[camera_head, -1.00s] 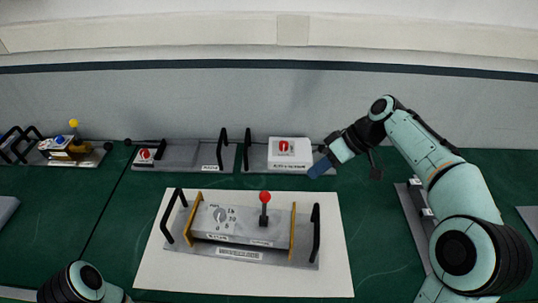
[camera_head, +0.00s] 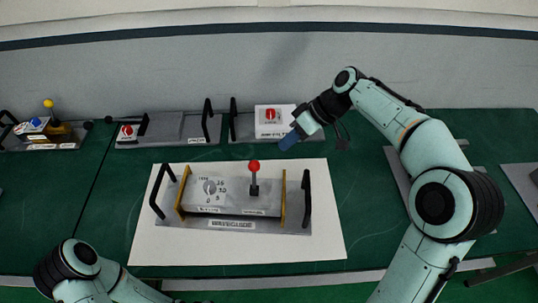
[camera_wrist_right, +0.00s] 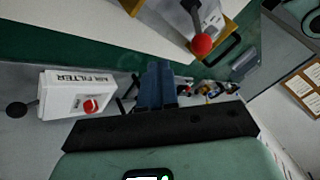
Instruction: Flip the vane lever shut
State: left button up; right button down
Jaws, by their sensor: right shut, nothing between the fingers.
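The lever with a red ball knob (camera_head: 254,167) stands upright on the grey control box (camera_head: 225,205), right of its round dial. The box sits on a plate with black end handles on a white sheet. In the right wrist view the red knob (camera_wrist_right: 201,44) hangs at the top, apart from my fingers. My right gripper (camera_head: 289,140) is shut and empty, above and right of the knob, near the white box at the back. Its blue fingers (camera_wrist_right: 158,85) show together in the right wrist view. Part of my left arm shows at lower left, but its gripper is out of view.
A white air filter box (camera_head: 272,121) with a red knob stands on a back plate (camera_head: 245,127), close to my right gripper. Another plate with handles (camera_head: 180,128) and a unit with a yellow ball lever (camera_head: 48,104) stand further left. The white sheet (camera_head: 150,240) is clear in front.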

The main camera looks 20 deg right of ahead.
aim_at(254, 175)
jog(key=s+a+f, duration=0.1)
jog(key=a+f, duration=0.1)
jog(key=a, duration=0.3)
jog(key=shift+a+f, duration=0.2)
jog(key=shift+a, duration=0.15)
